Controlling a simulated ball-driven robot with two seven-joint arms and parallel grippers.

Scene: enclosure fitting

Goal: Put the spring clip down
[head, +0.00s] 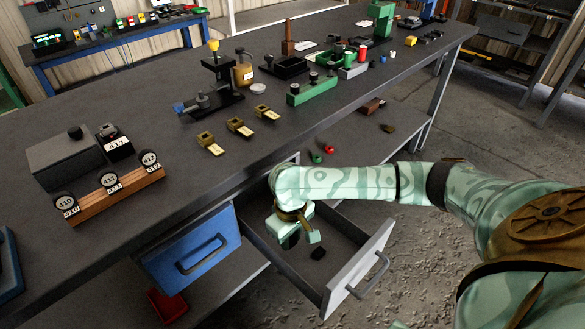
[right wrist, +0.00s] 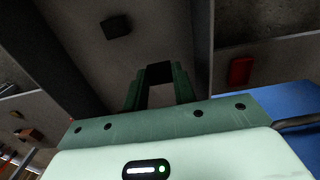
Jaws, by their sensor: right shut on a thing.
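My right gripper (head: 300,240) is over the open grey drawer (head: 358,275), pointing down. In the right wrist view its two green fingers (right wrist: 159,85) are shut on a small dark piece, which I take to be the spring clip (right wrist: 159,71). The piece sits between the fingertips, and its outline is partly hidden by them. In the head view the gripper hides it. A separate small black block (head: 318,253) lies on the drawer floor. It also shows at the upper left of the right wrist view (right wrist: 116,26). My left gripper is not in view.
A blue drawer front (head: 190,252) stands left of the open drawer. A red bin (head: 167,305) is on the lower shelf. The bench top above holds several brass pieces (head: 240,127), a green block (head: 311,90) and a wooden rack (head: 115,193). The drawer floor is mostly bare.

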